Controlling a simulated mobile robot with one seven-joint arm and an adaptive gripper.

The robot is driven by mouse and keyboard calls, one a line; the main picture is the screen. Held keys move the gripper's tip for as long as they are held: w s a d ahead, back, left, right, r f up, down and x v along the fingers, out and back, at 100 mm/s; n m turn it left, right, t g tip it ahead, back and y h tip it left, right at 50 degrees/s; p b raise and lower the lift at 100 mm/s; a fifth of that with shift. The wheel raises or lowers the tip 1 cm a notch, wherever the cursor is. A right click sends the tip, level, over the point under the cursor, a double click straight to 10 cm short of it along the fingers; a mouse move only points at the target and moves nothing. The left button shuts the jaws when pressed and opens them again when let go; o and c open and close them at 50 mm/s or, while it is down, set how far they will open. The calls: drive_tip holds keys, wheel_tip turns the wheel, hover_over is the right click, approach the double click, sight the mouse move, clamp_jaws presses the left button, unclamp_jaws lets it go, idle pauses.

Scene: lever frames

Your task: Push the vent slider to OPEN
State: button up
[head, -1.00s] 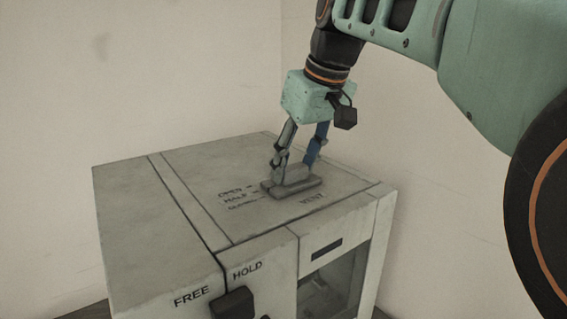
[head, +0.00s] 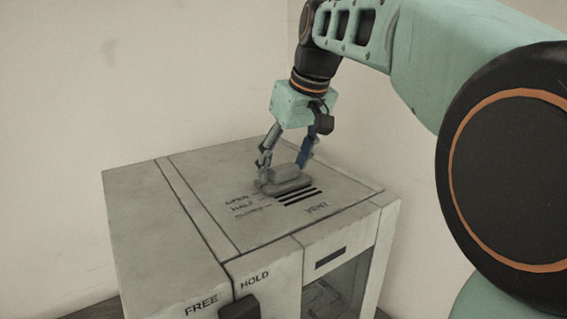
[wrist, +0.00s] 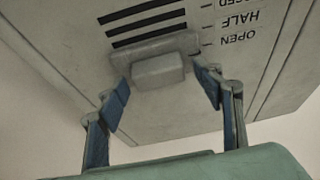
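The vent slider (head: 291,183) is a grey plate with a raised block, on top of a pale box. In the wrist view the slider (wrist: 157,70) has several dark slots uncovered beside it. The printed labels CLOSED, HALF and OPEN (wrist: 238,39) run along one end. The slider's end lies about level with the OPEN mark. My gripper (head: 283,170) is down at the slider, one finger at each end of the block. In the wrist view its fingers (wrist: 162,80) are spread apart with the block between them. Gaps show; light contact I cannot tell.
The box's top (head: 140,190) is otherwise flat and clear. On its front are a black knob (head: 240,308) by the words FREE and HOLD, and a windowed opening (head: 335,290). Plain walls stand behind the box.

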drive_tip(key=v, duration=1.2)
drive_tip(key=shift+a+r, duration=0.1)
